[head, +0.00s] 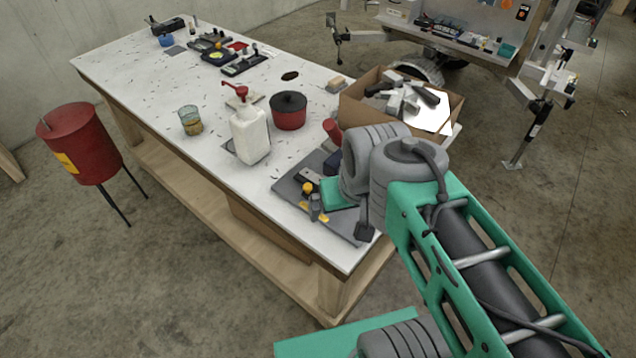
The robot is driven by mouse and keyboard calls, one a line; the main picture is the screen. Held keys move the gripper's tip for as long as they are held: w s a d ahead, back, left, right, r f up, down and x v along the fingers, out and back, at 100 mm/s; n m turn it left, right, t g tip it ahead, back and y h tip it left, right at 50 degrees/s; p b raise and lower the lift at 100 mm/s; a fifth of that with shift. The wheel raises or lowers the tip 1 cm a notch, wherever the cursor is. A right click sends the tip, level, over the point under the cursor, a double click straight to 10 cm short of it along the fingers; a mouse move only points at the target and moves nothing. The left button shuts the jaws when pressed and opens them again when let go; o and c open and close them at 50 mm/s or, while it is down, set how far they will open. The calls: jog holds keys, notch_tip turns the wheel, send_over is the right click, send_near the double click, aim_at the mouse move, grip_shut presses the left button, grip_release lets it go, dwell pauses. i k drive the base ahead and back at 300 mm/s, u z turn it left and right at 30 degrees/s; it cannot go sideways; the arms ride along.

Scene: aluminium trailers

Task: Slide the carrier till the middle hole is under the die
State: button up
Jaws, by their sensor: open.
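A dark grey base plate (287,188) lies at the near right end of the white table and carries a small fixture. On it I see a yellow knob (307,187) and a short grey upright cylinder (316,206). I cannot tell which part is the carrier and which the die, and no hole can be made out. My arm comes in from the lower right, and its wrist hides the plate's right side. My gripper (313,212) seems to be low over the plate, with yellow tips apart on either side of the grey cylinder. Contact cannot be told.
A white pump bottle (250,135), a dark red pot (289,112) and a glass jar (190,121) stand left of and behind the plate. A cardboard box (363,107) of metal pieces stands behind my wrist. The table's front edge is close to the plate.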

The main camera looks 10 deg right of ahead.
aim_at(310, 180)
jog(key=z, duration=0.05)
jog(key=k, duration=0.5)
jog(key=u, duration=1.15)
jog(key=i, duration=1.05)
jog(key=u, duration=0.45)
